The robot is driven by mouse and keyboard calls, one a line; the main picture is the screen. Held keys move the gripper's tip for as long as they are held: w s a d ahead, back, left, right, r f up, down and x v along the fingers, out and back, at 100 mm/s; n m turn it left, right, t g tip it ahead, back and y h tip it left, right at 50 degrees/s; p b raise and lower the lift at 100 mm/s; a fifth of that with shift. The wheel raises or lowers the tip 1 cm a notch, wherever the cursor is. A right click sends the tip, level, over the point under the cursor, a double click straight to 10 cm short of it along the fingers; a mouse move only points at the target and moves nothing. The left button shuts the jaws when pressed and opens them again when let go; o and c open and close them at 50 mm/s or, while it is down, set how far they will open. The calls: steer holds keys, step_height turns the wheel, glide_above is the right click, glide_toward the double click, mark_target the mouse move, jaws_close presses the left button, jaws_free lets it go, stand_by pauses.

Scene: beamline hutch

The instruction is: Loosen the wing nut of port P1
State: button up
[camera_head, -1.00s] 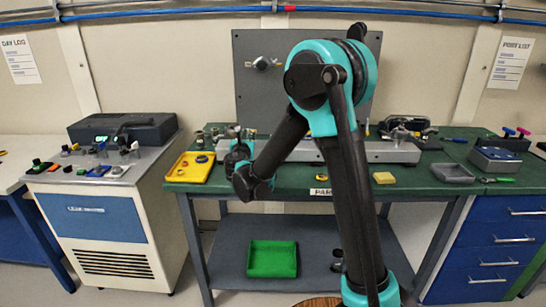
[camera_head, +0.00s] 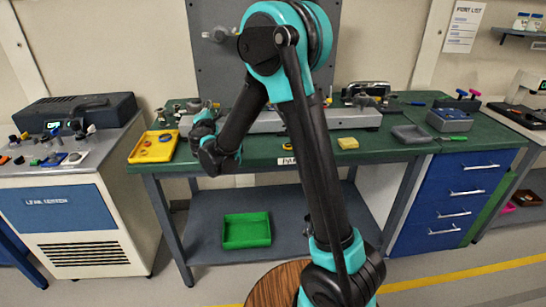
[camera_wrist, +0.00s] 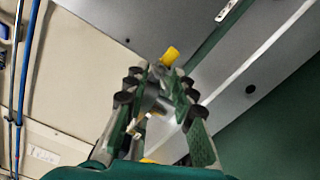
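My gripper (camera_wrist: 157,82) points at the bench in the wrist view, with its two green-padded fingers apart. A small grey metal part (camera_wrist: 150,100) and a yellow piece (camera_wrist: 170,56) show between and just beyond the fingertips; I cannot tell whether the fingers touch them. In the head view my gripper (camera_head: 203,128) is partly hidden by my forearm, over the left back of the green bench (camera_head: 375,150), near the left end of a long grey metal body (camera_head: 345,118). I cannot make out port P1 or its wing nut for certain.
A yellow tray (camera_head: 137,156) lies at the bench's left end, a yellow block (camera_head: 348,143) and a grey tray (camera_head: 411,133) to the right. A grey upright panel (camera_head: 215,75) with a fitting (camera_head: 218,35) stands behind. A leak tester cabinet (camera_head: 60,215) stands left.

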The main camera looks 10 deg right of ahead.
steer(key=m, duration=0.6)
steer(key=shift+f+m, duration=0.1)
steer(key=shift+m, duration=0.2)
steer(key=s+m, duration=0.5)
steer(key=s, duration=1.2)
steer(key=shift+s+d+f+m+g+h, duration=0.65)
steer(key=shift+d+f+m+g, duration=0.7)
steer(key=shift+d, duration=2.2)
steer(key=shift+s+d+f+m+g+h, duration=0.45)
steer(key=shift+d+f+m+g+h, duration=0.45)
steer(key=shift+d+f, duration=1.8)
steer(key=shift+s+d+f+m+g+h, duration=0.65)
steer(key=shift+d+g, duration=0.7)
steer(key=shift+d, duration=3)
steer(key=shift+w+f, duration=0.1)
